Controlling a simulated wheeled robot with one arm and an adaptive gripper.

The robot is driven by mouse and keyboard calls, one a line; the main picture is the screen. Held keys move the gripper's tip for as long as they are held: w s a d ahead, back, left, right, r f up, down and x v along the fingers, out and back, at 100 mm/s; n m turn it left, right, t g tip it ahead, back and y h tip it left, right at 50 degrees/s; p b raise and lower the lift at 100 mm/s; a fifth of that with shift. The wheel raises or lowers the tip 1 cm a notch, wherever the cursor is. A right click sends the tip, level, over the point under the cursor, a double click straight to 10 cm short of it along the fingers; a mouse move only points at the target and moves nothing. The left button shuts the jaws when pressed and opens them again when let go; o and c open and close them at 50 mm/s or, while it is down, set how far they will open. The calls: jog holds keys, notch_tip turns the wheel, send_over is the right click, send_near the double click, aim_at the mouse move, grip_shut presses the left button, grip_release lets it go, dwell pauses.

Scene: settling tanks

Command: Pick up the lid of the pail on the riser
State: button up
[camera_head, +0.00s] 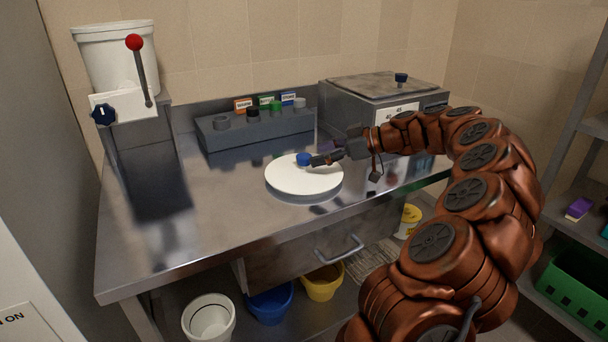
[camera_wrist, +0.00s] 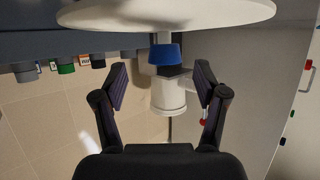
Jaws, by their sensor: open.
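A round white lid (camera_head: 290,180) with a blue knob (camera_head: 303,159) appears to lie on the steel bench. In the wrist view the lid (camera_wrist: 100,14) is at the top and its blue knob (camera_wrist: 165,54) is on a short white stem. My gripper (camera_head: 328,158) is just right of the knob, low over the lid. In the wrist view my gripper (camera_wrist: 163,75) is open and empty, with the knob centred in line between its fingertips. A white pail (camera_head: 118,60) stands on the grey riser (camera_head: 145,130) at the back left.
A grey rack (camera_head: 255,132) with several coloured caps stands behind the lid. A steel box (camera_head: 375,90) is behind my arm. The bench's left front is clear.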

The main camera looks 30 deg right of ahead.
aim_at(304, 156)
jog(key=x, duration=0.3)
jog(key=shift+a+r, duration=0.1)
jog(key=shift+a, duration=0.35)
jog(key=shift+w+a, duration=0.3)
jog(key=shift+w, duration=0.2)
jog(key=c, duration=1.3)
